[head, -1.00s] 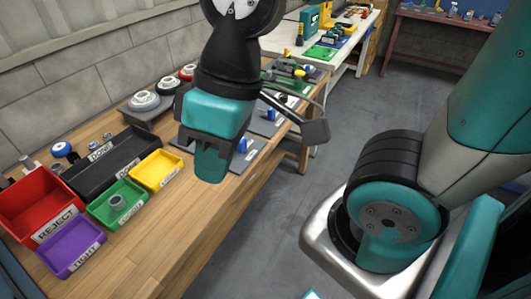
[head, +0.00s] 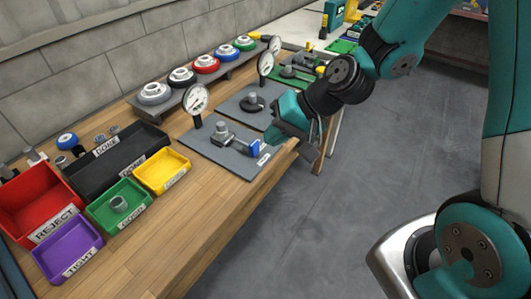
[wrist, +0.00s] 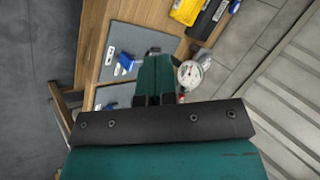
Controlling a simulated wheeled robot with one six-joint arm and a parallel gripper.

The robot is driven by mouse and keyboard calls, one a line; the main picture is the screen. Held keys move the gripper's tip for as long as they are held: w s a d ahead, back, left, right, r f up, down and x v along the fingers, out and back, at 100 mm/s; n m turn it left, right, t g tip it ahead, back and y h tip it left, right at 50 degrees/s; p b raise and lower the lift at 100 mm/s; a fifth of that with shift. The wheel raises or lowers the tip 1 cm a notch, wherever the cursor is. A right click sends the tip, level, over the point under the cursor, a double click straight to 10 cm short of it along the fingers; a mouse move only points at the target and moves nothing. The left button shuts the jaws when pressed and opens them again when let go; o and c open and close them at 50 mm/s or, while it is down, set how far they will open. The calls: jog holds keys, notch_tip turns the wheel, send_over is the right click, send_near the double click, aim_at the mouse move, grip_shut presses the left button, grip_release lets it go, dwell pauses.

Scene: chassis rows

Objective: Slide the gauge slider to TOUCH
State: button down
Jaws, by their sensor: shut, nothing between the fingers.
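A blue slider block (head: 257,147) sits on a rail at the front right of a grey gauge plate (head: 215,157). A small white label (head: 264,160) lies beside it, too small to read. A dial gauge (head: 196,99) stands at the plate's back left. My gripper (head: 274,136) is shut and empty, close to the blue slider on its right; I cannot tell whether they touch. In the wrist view my closed fingers (wrist: 154,82) hide part of the bench. A blue block (wrist: 125,63) on a grey plate lies left of them, and another blue block (wrist: 110,106) lies lower.
A second grey plate (head: 231,106) with its own dial (head: 265,63) stands behind. A rack of coloured rings (head: 190,82) runs along the wall. Red (head: 62,191), purple (head: 84,233), green (head: 102,218), yellow (head: 172,187) and black (head: 98,179) bins stand left. Front bench wood is clear.

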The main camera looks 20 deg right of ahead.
jog(key=w+d+f+m+t+h, duration=0.2)
jog(key=w+d+f+m+t, duration=0.25)
jog(key=d+f+m, duration=0.6)
jog(key=n+p, duration=0.2)
send_near(257, 154)
jog(key=f, duration=0.3)
jog(key=shift+w+a+f+g, duration=0.25)
jog(key=shift+a+f, duration=0.05)
jog(key=shift+a, duration=0.05)
jog(key=w+a, duration=0.1)
jog(key=w+a+p, duration=0.1)
jog(key=shift+w, duration=0.4)
jog(key=shift+w+a+f+p, duration=0.15)
jog(key=shift+w+a+p, duration=0.05)
jog(key=shift+w+p, duration=0.15)
